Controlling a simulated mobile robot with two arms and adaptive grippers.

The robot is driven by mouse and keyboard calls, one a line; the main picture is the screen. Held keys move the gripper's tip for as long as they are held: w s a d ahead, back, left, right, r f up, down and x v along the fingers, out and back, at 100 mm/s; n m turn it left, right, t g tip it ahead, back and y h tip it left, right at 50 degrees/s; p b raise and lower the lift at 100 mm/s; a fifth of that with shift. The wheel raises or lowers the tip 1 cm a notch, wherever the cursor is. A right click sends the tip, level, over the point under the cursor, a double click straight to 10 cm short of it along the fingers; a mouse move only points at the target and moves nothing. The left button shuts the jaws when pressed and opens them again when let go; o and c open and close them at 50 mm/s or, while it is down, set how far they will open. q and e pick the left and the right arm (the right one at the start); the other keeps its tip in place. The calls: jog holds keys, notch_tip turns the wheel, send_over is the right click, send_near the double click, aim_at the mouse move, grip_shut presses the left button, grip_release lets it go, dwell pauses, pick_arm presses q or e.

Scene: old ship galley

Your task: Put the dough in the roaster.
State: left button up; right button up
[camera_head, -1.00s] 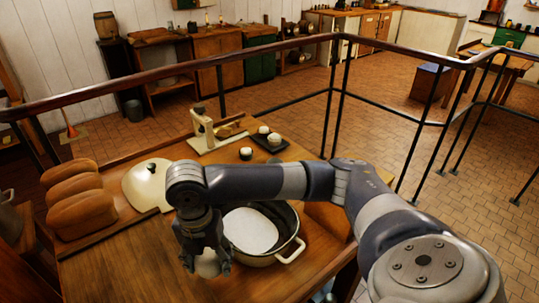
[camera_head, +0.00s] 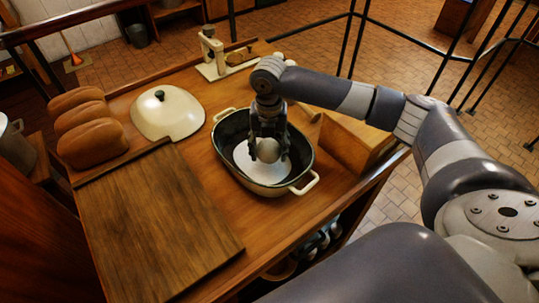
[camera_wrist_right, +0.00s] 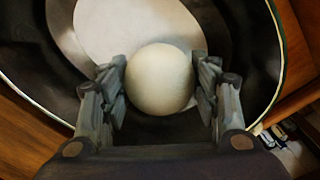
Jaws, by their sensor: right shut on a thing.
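The dough is a smooth pale ball (camera_head: 270,150), and it fills the middle of the right wrist view (camera_wrist_right: 160,79). My right gripper (camera_head: 269,153) points down and is shut on it, with a finger on each side. It holds the dough over the open roaster, a cream oval pot with a dark inside (camera_head: 232,130) and side handles. A flat white oval (camera_wrist_right: 105,25) covers much of the roaster's floor. I cannot tell whether the dough touches it. My left gripper is not in view.
The cream domed lid (camera_head: 168,115) lies left of the roaster. A wooden board (camera_head: 155,220) lies bare in front. Bread loaves (camera_head: 92,140) sit at the far left. A wooden box (camera_head: 345,145) stands close right of the roaster. A scale-like device (camera_head: 215,60) stands behind.

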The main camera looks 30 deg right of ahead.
aim_at(269, 143)
notch_tip(269, 143, down, 4)
jog(key=shift+r+p, duration=0.15)
jog(key=shift+p, duration=0.15)
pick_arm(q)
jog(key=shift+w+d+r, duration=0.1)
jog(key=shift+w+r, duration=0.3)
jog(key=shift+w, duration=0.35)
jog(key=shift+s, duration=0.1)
pick_arm(e)
jog(key=shift+f, duration=0.25)
jog(key=o, duration=1.2)
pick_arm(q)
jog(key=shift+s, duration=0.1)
pick_arm(e)
jog(key=shift+r, duration=0.1)
jog(key=shift+w+r, duration=0.1)
jog(key=shift+r, duration=0.25)
notch_tip(269, 143, up, 11)
jog(key=shift+r+b, duration=0.2)
jog(key=shift+b, duration=0.9)
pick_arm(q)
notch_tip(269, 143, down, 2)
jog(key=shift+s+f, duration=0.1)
